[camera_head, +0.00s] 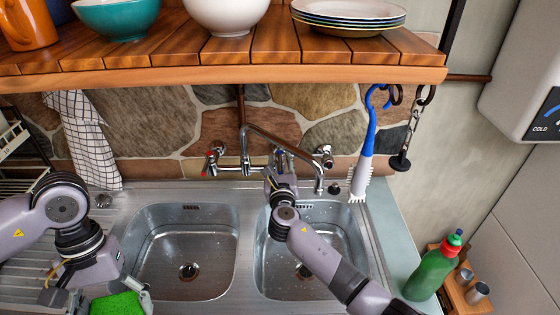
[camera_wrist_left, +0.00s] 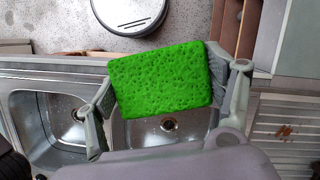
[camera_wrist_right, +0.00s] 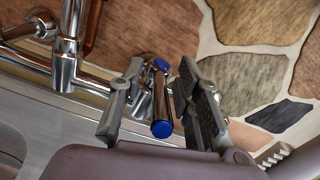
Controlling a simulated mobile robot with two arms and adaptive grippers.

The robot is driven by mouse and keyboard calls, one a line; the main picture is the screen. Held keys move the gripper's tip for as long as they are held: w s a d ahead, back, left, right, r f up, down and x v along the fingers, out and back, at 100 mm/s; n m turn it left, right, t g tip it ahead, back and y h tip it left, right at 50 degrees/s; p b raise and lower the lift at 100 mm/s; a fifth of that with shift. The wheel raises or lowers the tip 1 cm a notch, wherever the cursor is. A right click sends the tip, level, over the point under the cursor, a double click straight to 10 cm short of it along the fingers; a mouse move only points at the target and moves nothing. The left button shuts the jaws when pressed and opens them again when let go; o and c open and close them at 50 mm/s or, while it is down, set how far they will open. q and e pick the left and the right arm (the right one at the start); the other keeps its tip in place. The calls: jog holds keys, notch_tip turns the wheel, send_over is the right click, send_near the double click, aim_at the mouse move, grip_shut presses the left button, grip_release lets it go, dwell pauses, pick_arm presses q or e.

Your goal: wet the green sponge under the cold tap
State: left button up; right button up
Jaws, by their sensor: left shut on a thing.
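The green sponge (camera_head: 118,304) is at the bottom left of the head view. My left gripper (camera_wrist_left: 168,80) is shut on it, with one finger at each side, and holds it over the front of the sink unit. The cold tap's blue-marked handle (camera_wrist_right: 162,103) shows between the open fingers of my right gripper (camera_wrist_right: 160,70); a gap shows on each side of it. In the head view my right gripper (camera_head: 273,174) is at the wall tap, partly hiding this handle. The tap's spout (camera_head: 319,182) points down over the right basin (camera_head: 350,235). I see no water running.
The red-marked tap handle (camera_head: 211,158) is to the left. The left basin (camera_head: 180,245) is empty. A wooden shelf (camera_head: 220,72) with bowls and plates overhangs the tap. A blue-and-white brush (camera_head: 366,150) hangs at the right; a green bottle (camera_head: 434,268) stands right of the sink.

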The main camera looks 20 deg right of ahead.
jog(key=shift+c, duration=0.3)
grip_shut()
dwell(0.6)
